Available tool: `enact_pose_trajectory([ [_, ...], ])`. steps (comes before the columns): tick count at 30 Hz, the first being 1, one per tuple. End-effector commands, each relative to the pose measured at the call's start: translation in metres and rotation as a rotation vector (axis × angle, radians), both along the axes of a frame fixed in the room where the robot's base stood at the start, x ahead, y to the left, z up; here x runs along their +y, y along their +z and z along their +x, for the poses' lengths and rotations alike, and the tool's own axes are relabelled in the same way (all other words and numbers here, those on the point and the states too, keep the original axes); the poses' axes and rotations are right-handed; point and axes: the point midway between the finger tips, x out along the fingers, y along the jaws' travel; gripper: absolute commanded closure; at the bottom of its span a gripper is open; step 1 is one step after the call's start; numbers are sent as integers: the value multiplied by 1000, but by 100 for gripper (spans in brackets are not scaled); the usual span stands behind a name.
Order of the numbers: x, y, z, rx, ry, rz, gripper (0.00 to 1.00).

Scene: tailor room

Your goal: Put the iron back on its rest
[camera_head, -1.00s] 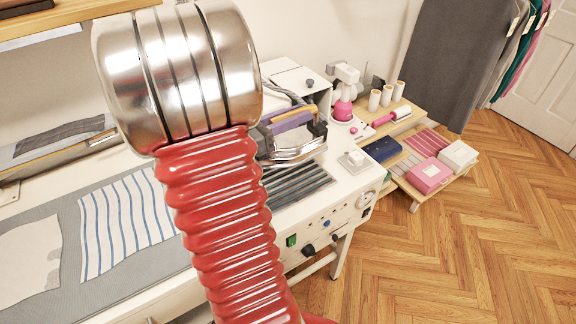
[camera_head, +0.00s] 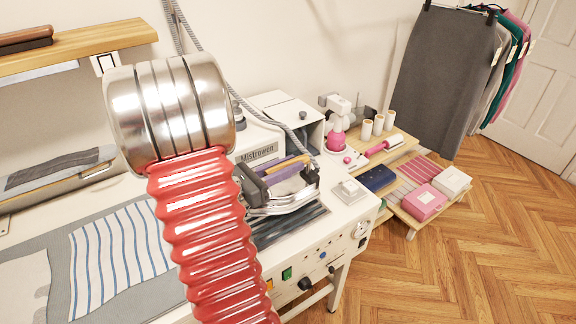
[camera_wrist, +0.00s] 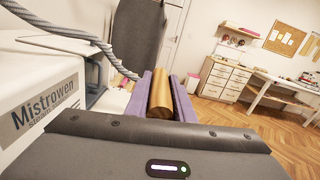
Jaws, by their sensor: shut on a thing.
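The iron (camera_head: 290,190) has a shiny metal body and a wooden handle. My gripper (camera_head: 287,169) is shut on the handle, which shows between its purple jaws in the wrist view (camera_wrist: 160,95). The rest is a dark ribbed plate (camera_head: 298,226) on the white ironing station. The iron is over the rest and covers its rear part. I cannot tell whether its sole touches the plate. My red arm hides part of the station to the left.
A grey hose (camera_head: 230,85) hangs behind the iron beside the white box (camera_head: 290,112). A small white block (camera_head: 350,190) sits right of the rest. A striped cloth (camera_head: 120,250) lies to the left. A low shelf with boxes (camera_head: 424,202) stands to the right.

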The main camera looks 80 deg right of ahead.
Motion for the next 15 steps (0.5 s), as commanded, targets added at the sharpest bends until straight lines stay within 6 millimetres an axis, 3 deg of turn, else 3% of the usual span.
enact_pose_trajectory([
  [5, -1, -2, 0, 1, 0, -6, 100],
  [15, -1, -30, 0, 2, -1, -5, 100],
])
